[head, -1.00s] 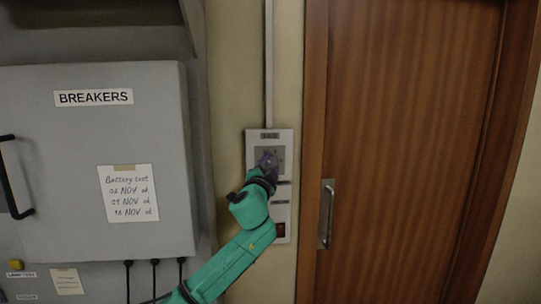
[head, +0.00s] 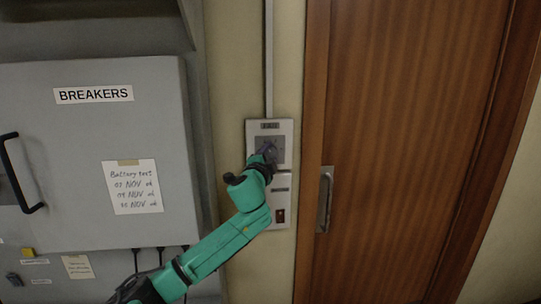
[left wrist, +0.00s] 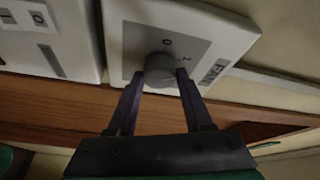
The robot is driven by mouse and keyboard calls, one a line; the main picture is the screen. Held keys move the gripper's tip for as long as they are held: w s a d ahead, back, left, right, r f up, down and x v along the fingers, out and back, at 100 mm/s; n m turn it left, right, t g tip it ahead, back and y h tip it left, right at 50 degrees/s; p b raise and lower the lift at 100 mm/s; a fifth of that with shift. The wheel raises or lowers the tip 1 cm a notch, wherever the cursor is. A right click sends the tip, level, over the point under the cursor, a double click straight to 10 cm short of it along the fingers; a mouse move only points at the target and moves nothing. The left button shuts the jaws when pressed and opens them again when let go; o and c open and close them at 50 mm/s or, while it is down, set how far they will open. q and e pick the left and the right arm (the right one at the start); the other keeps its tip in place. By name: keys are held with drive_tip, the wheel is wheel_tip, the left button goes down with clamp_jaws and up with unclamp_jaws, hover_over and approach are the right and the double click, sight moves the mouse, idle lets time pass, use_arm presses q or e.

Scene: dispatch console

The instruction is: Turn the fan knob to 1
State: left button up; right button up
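The fan plate (head: 287,128) is a light wall panel with a dark grey square, beside the door. In the left wrist view the fan plate (left wrist: 228,38) appears turned, its FAN label at the right, with 0 and 1 marks around the round grey fan knob (left wrist: 159,72). My left gripper (left wrist: 160,76) has one dark finger on each side of the knob, the tips close against it. In the head view my left gripper (head: 268,153) covers most of the knob. I cannot make out the knob's pointer. My right gripper is not in view.
A second plate (head: 286,190) with a red switch (head: 280,215) sits just below. A wooden door (head: 410,130) with a metal handle (head: 324,200) is at the right. A grey BREAKERS cabinet (head: 85,125) with a black handle (head: 25,175) stands at the left.

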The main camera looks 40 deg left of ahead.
use_arm(q)
drive_tip(key=o, duration=0.4)
drive_tip(key=shift+a, duration=0.1)
drive_tip(key=shift+a+f, duration=0.1)
drive_tip(key=shift+s+d+f+b, duration=0.15)
drive_tip(key=shift+s+d+b, duration=0.1)
drive_tip(key=shift+s+b, duration=0.1)
drive_tip(key=b+v, duration=0.6)
drive_tip(key=v, duration=0.7)
drive_tip(key=shift+s, duration=0.4)
